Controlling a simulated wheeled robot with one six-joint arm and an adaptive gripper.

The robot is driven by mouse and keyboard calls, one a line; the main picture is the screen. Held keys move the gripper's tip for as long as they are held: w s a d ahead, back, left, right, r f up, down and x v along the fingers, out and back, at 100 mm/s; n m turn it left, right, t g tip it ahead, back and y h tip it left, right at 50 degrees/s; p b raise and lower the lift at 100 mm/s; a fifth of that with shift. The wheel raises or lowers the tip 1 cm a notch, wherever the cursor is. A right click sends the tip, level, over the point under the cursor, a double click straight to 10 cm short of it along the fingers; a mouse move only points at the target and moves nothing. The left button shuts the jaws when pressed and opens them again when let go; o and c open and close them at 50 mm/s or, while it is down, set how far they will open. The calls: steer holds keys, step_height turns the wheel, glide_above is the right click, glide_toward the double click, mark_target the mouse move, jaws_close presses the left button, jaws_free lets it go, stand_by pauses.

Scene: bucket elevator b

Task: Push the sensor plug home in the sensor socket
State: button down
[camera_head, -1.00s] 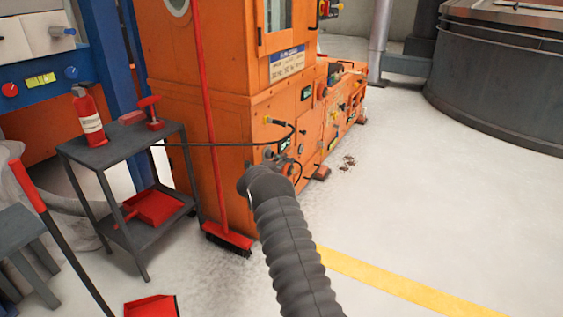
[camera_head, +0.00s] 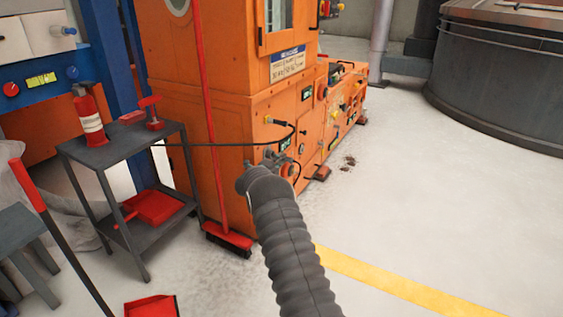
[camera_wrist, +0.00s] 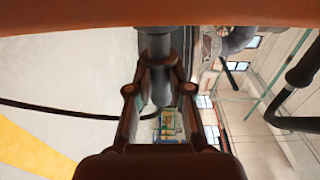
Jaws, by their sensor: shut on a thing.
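In the wrist view my gripper (camera_wrist: 160,92) is shut on a dark grey cylindrical plug (camera_wrist: 160,70), which I take for the sensor plug. The plug stands between the two fingers and points toward the orange surface at the top of the picture. A black cable (camera_wrist: 70,114) runs from beside the gripper to the left. The sensor socket cannot be made out, and I cannot tell how far the plug is seated. In the head view my arm hides most of the gripper and the plug, close to the front of the orange machine (camera_head: 235,110).
A dark cart (camera_head: 125,148) with a fire extinguisher (camera_head: 90,120) stands left of the machine. A red-handled broom (camera_head: 207,120) leans on the machine. A black cable (camera_head: 205,145) crosses the front.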

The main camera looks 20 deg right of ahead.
steer(key=shift+w+a+b, duration=0.4)
steer(key=shift+w+a, duration=0.45)
steer(key=shift+w, duration=0.2)
steer(key=c, duration=1)
jaws_free()
steer(key=v, duration=1.2)
